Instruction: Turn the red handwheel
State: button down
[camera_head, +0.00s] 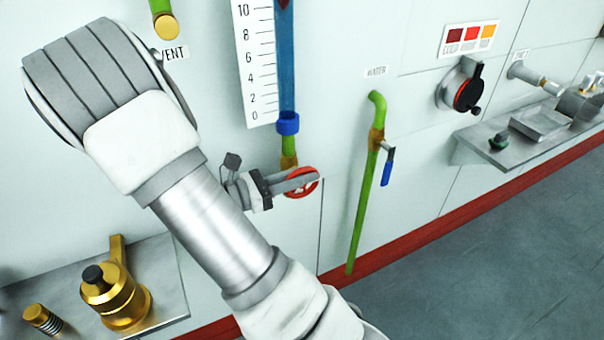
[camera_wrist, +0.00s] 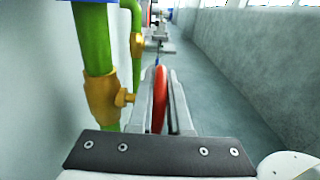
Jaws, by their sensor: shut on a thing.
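The red handwheel (camera_head: 306,187) sits below the blue gauge tube, in front of a brass valve body on a green pipe. In the wrist view the red handwheel (camera_wrist: 160,100) shows edge-on between the two fingers. My gripper (camera_head: 300,182) reaches in from the left and is shut on the wheel's rim. It also shows in the wrist view (camera_wrist: 160,90), with one finger on each side of the wheel. The brass valve (camera_wrist: 103,98) with its small stem is just left of the fingers. Part of the wheel is hidden by the fingers.
A green water pipe (camera_head: 366,190) with a blue lever (camera_head: 387,167) stands right of the wheel. A scale board (camera_head: 255,70) is above. A black dial (camera_head: 462,88) and a grey shelf (camera_head: 520,130) are farther right. A shelf with a brass fitting (camera_head: 115,298) is lower left.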

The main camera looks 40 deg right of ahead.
jog(key=shift+d+r+y+p, duration=0.1)
jog(key=shift+r+y+p, duration=0.35)
jog(key=shift+p, duration=0.6)
jog(key=shift+d+f+y+p, duration=0.1)
jog(key=shift+f+y+p, duration=0.05)
jog(key=shift+y+p, duration=0.75)
jog(key=shift+s+d+f+t+y+p, duration=0.15)
jog(key=shift+t+y+p, duration=0.25)
jog(key=shift+p, duration=0.45)
jog(key=shift+f+y, duration=0.25)
jog(key=c, duration=0.9)
grip_release()
jog(key=shift+o, duration=0.2)
